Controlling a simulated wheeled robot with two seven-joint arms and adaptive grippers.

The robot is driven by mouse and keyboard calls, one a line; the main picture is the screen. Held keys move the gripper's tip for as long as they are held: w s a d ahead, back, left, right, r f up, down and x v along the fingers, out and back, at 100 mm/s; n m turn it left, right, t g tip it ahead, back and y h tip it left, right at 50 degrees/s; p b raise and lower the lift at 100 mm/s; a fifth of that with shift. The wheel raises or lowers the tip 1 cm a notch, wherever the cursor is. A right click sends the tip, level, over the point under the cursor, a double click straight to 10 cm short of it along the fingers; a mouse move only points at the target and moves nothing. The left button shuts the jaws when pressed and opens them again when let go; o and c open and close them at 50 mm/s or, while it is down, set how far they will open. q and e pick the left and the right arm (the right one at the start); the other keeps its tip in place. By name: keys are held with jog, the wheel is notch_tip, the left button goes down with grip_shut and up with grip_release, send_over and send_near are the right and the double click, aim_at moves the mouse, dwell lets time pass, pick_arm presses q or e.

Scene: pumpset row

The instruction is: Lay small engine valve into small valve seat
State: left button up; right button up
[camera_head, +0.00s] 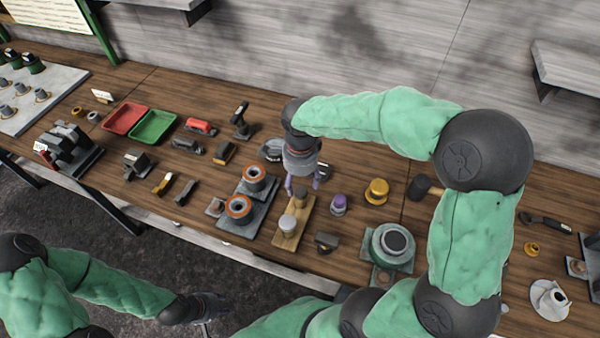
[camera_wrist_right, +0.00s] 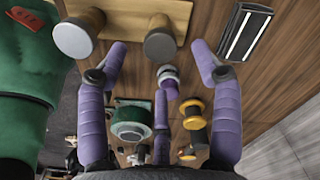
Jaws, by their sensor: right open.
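A wooden board (camera_head: 283,242) carries two round-headed pieces that look like valves, a pale one (camera_head: 287,224) nearer the front and a browner one behind. In the right wrist view both stand on the board, one at the left (camera_wrist_right: 78,36) and one near the middle (camera_wrist_right: 160,42). My right gripper (camera_head: 303,186) is open above the board's far end, its purple fingers spread and empty. Two grey blocks with orange-ringed round seats, a rear one (camera_head: 254,175) and a front one (camera_head: 238,207), are left of the board; which is the small one is unclear. My left gripper (camera_head: 208,312) is low, off the table; its fingers are unclear.
A purple-topped piece (camera_head: 339,203) and a yellow spool (camera_head: 377,190) stand right of the board. A large grey-green round part (camera_head: 392,245) is further right. Red (camera_head: 124,118) and green (camera_head: 153,126) trays lie at the left. My right arm covers part of the table's right side.

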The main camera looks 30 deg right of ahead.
aim_at(300, 191)
notch_tip(300, 191, down, 6)
jog(key=shift+r+b, duration=0.1)
jog(key=shift+b, duration=0.5)
grip_shut()
